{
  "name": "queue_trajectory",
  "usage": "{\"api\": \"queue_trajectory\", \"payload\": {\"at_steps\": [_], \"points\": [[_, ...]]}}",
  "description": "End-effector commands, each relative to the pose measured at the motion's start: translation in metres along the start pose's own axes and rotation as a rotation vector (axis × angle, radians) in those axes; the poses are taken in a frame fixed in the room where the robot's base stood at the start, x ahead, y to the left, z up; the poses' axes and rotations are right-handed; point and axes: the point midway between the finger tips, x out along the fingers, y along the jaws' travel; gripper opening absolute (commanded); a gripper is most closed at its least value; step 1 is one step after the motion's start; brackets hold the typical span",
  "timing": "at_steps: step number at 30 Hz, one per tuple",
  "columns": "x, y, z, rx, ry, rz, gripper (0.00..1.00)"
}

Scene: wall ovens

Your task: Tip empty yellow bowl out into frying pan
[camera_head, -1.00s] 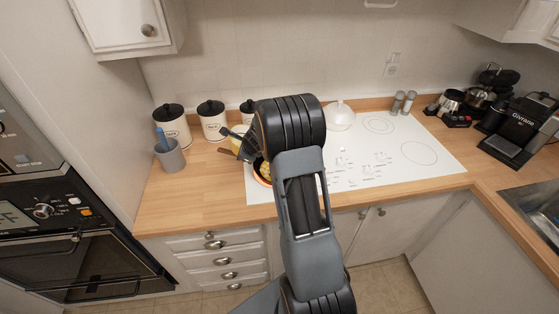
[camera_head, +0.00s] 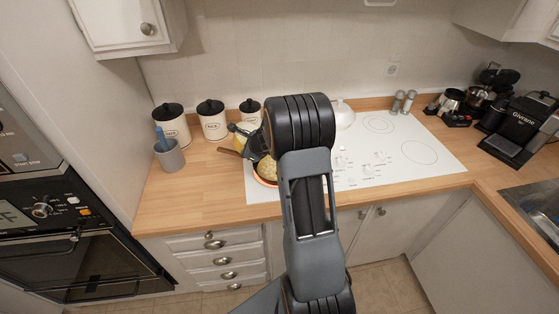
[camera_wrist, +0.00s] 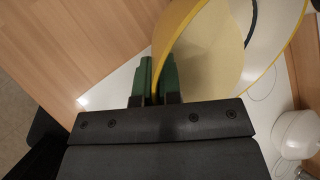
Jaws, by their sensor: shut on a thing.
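My gripper (camera_wrist: 158,85) is shut on the rim of the yellow bowl (camera_wrist: 208,52) in the wrist view. The bowl is tilted, its pale inside partly showing, and no loose contents show in the visible part. In the head view, a small part of the yellow bowl (camera_head: 244,130) shows left of my arm, above and behind the frying pan. The orange-rimmed frying pan (camera_head: 259,179) sits at the left front of the white cooktop, partly hidden by my arm. Pale yellow food (camera_head: 267,168) shows in it.
Several white canisters (camera_head: 212,122) with black lids stand along the wall at left, with a grey utensil cup (camera_head: 169,155) in front. A white domed thing (camera_head: 344,115) and two shakers (camera_head: 403,102) stand behind the cooktop. The left front counter (camera_head: 190,195) is clear.

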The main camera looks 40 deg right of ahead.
Motion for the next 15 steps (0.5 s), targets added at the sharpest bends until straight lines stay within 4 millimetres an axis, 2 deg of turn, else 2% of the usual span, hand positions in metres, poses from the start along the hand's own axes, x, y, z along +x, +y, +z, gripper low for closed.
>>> {"api": "queue_trajectory", "payload": {"at_steps": [15], "points": [[-0.0055, -0.0029, -0.0023, 0.020, -0.048, -0.007, 0.00]]}}
